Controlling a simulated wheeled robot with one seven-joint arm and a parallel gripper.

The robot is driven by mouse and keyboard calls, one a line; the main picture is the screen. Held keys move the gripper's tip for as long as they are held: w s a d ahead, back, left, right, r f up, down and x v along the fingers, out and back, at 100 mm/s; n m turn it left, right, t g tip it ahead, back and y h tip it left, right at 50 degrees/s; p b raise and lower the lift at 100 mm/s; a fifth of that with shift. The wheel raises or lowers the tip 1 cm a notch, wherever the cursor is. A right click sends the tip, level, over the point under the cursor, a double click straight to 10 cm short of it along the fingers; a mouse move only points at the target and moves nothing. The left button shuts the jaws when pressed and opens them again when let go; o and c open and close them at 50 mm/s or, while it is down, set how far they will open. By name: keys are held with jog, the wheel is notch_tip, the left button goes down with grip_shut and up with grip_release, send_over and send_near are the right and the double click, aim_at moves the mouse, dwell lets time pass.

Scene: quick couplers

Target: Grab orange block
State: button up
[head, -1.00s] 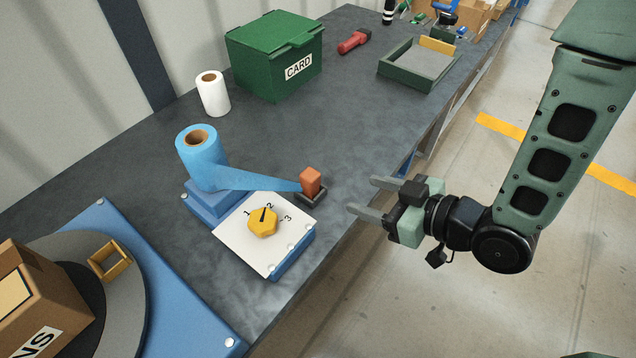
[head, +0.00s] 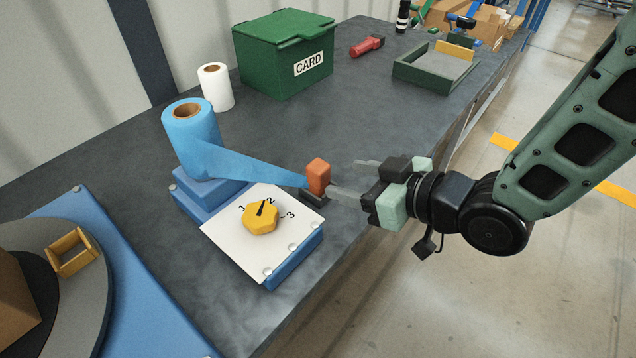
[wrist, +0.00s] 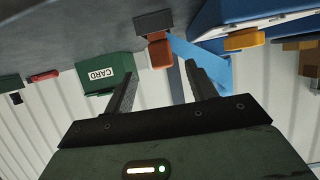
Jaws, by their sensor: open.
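The orange block (head: 318,176) stands upright in a small dark holder (head: 314,197) at the end of the blue film strip. It also shows in the wrist view (wrist: 160,52), beyond the fingertips and between their lines. My gripper (head: 342,178) is open and empty. Its fingers point left at the block, with the near fingertip close beside the block in the head view. I cannot tell whether that finger touches it. In the wrist view the two fingers (wrist: 158,75) are well apart with nothing between them.
A blue film roll (head: 190,135) sits on a blue base with a white panel and yellow knob (head: 261,216). A green CARD bin (head: 285,55), white roll (head: 215,88) and green tray (head: 436,68) stand farther back. The dark bench (head: 135,165) is bare between them.

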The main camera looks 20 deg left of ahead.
aim_at(311, 172)
jog(key=p+x, duration=0.1)
jog(key=x, duration=0.8)
jog(key=shift+w+a+f, duration=0.1)
jog(key=shift+a+f, duration=0.05)
jog(key=shift+a, duration=0.2)
jog(key=c, duration=1.1)
